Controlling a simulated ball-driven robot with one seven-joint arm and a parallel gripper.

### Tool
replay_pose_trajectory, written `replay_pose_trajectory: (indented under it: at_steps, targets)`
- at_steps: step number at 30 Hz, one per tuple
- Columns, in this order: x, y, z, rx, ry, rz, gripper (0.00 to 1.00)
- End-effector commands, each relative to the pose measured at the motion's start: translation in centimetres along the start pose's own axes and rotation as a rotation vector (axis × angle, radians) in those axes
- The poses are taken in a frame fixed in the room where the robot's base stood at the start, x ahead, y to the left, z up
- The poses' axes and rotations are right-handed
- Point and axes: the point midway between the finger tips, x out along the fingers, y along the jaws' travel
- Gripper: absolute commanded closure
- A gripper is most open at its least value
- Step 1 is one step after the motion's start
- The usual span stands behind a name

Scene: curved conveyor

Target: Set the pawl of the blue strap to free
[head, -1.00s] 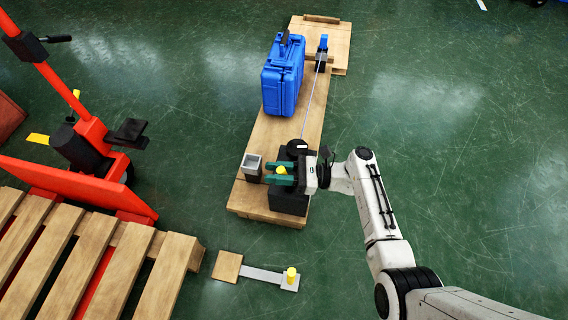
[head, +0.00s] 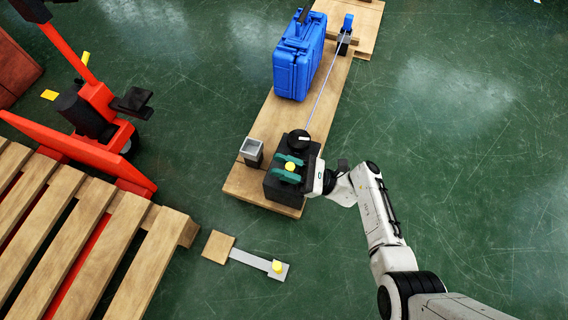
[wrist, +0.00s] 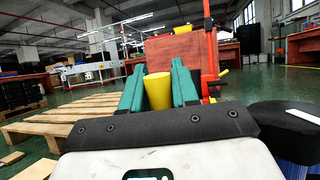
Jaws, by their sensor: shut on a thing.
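A pale blue strap (head: 322,88) runs taut from a blue-topped fitting (head: 347,24) at the far end of a wooden board to a black block (head: 278,187) at the near end. On the block sit a round black knob with a white mark (head: 299,140) and a yellow peg (head: 290,167). My gripper (head: 289,170) is shut on the yellow peg, one green finger on each side. In the wrist view the yellow peg (wrist: 158,91) stands upright between the fingers. The black knob (wrist: 285,122) is at the right there, above blue ribbing (wrist: 298,172). The pawl cannot be told apart clearly.
A blue case (head: 298,68) stands on the wooden board (head: 264,125). A small grey open-topped box (head: 251,150) is left of the block. A second yellow peg (head: 277,266) is on a grey bar on the floor. A pallet (head: 95,230) and red jack (head: 97,105) are left; floor is clear at right.

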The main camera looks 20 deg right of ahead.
Motion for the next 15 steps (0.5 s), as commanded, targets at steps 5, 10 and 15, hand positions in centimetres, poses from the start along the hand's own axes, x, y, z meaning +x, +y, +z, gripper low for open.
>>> replay_pose_trajectory:
  at_steps: [5,10,15]
  targets:
    - [-0.07,-0.03,-0.02,0.001,0.002,-0.002,1.00]
    - [-0.07,-0.04,-0.02,0.001,0.002,-0.002,0.58]
    - [-0.04,-0.04,-0.01,0.001,0.002,-0.002,0.49]
